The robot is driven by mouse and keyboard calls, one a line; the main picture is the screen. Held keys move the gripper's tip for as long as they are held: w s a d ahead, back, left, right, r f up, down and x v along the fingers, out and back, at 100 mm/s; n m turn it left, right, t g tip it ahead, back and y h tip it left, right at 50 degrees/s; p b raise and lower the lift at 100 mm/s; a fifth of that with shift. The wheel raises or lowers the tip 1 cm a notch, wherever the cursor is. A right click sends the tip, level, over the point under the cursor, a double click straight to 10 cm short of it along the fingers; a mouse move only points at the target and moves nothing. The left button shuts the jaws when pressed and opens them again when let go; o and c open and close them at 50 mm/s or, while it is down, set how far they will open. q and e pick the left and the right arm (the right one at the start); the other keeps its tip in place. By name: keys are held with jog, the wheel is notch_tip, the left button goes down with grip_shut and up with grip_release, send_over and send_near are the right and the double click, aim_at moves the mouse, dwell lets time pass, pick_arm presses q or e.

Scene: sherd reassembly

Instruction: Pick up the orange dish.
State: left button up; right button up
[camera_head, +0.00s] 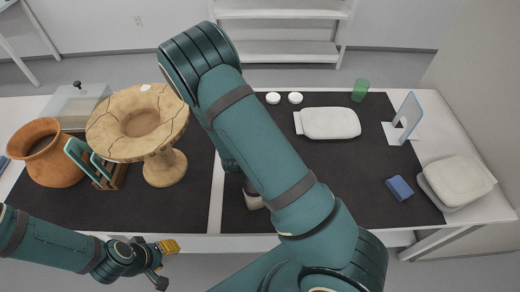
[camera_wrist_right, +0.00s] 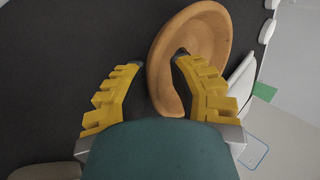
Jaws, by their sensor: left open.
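The orange dish (camera_wrist_right: 208,35) shows in the right wrist view as a shallow oval with a raised rim, near the top centre. My right gripper (camera_wrist_right: 158,60) is open, with one finger on each side of the dish's near rim; the right finger overlaps the dish's inside. A gap shows between the left fingertip and the rim; contact at the right finger cannot be told. In the head view my right arm hides the dish and the right gripper. My left gripper (camera_head: 160,262) is open and empty in front of the table's front edge.
A cracked tan pedestal bowl (camera_head: 152,158), an orange-brown pot (camera_head: 48,168) and a teal-edged rack (camera_head: 105,177) stand at left. A white dish (camera_head: 330,123), green cup (camera_head: 360,90), blue block (camera_head: 399,188) and pale stacked pieces (camera_head: 458,180) lie at right. Dark mat (camera_head: 345,175) is bare between them.

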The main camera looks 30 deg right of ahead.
jog(key=shift+o, duration=0.3)
grip_shut()
